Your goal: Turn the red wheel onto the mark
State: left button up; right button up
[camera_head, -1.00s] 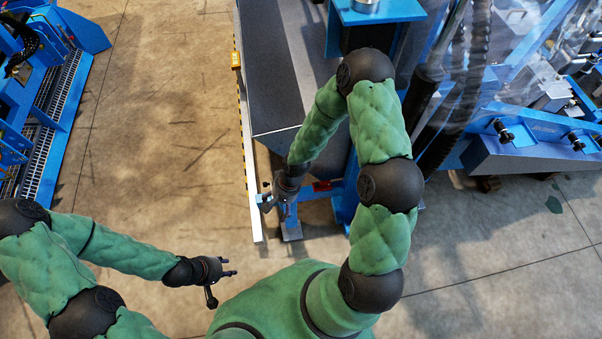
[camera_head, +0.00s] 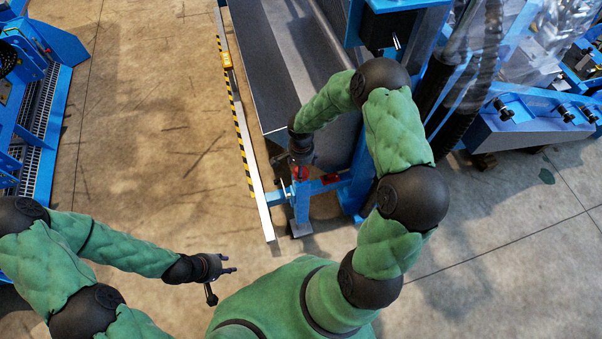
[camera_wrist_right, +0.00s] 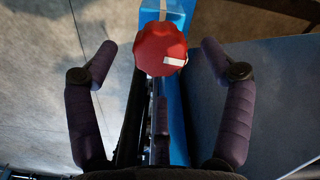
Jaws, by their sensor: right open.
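The red wheel (camera_wrist_right: 160,48) is a lobed knob in the upper middle of the right wrist view, with a white stripe (camera_wrist_right: 173,61) on its lower right. A pale line (camera_wrist_right: 162,12) runs on the blue bar (camera_wrist_right: 205,18) just above the wheel; I cannot tell if it is the mark. My right gripper (camera_wrist_right: 158,62) is open, its two dark fingers on either side of the wheel with gaps on both sides. In the head view, my right gripper (camera_head: 299,158) is over the blue stand with small red parts (camera_head: 301,173). My left gripper (camera_head: 224,279) is open and empty over the floor.
A grey machine bed (camera_head: 285,70) lies behind the stand, with a yellow-black striped rail (camera_head: 240,130) along its left side. Blue machinery (camera_head: 530,125) stands at the right and more (camera_head: 45,130) at the far left. The floor (camera_head: 150,130) between is clear.

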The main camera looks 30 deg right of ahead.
jog(key=shift+f+b, duration=0.45)
jog(key=shift+f, duration=1.55)
